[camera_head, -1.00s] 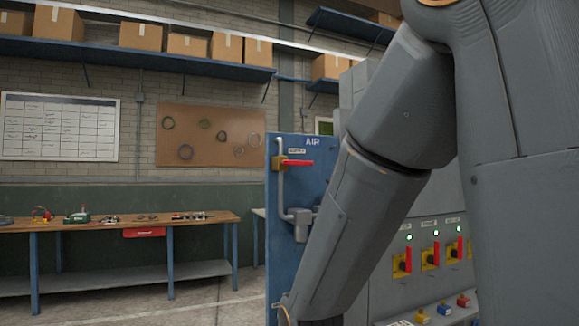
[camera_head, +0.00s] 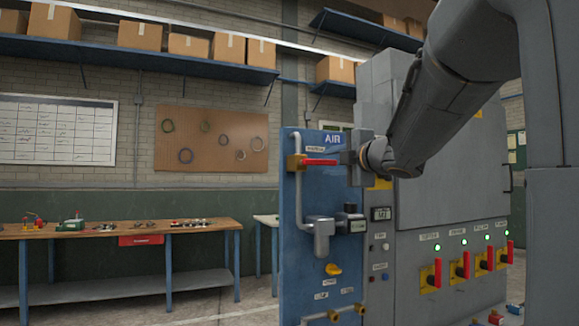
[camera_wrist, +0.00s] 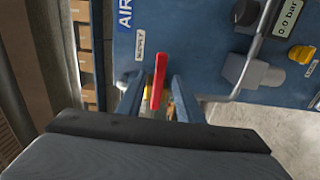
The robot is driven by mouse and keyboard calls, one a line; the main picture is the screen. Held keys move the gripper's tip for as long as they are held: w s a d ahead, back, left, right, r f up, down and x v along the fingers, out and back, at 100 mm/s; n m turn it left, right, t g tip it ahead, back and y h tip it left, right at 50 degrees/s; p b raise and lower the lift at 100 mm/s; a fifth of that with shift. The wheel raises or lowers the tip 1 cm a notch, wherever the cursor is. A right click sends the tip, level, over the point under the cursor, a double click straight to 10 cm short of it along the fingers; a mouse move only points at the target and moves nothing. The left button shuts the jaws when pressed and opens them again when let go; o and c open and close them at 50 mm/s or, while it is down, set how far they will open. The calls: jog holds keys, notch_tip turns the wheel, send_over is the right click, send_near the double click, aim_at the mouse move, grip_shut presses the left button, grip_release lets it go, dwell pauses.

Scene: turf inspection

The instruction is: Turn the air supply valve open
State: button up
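The air supply valve has a red lever handle (camera_head: 320,162) on a brass body (camera_head: 295,163), mounted on the blue AIR panel (camera_head: 300,215). The lever lies horizontal, pointing right from the body, across the vertical pipe. My gripper (camera_head: 350,162) is at the lever's free end. In the wrist view the red lever (camera_wrist: 159,75) shows between the two spread fingers of my gripper (camera_wrist: 157,92), with gaps on both sides. The brass body is partly hidden there. A gauge display (camera_wrist: 289,15) reads 0.0 bar.
A yellow knob (camera_head: 333,269) sits lower on the panel. To the right, a grey cabinet (camera_head: 455,215) carries several red-handled switches with green lights. A workbench (camera_head: 130,227) stands at the left against the wall. Open floor lies in front of it.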

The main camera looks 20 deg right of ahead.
jog(key=shift+w+d+r, duration=0.1)
jog(key=shift+w, duration=0.05)
jog(key=w, duration=0.7)
jog(key=shift+w+a, duration=0.35)
jog(key=shift+a, duration=0.1)
jog(key=shift+c, duration=0.5)
grip_shut()
jog(key=shift+d, duration=0.1)
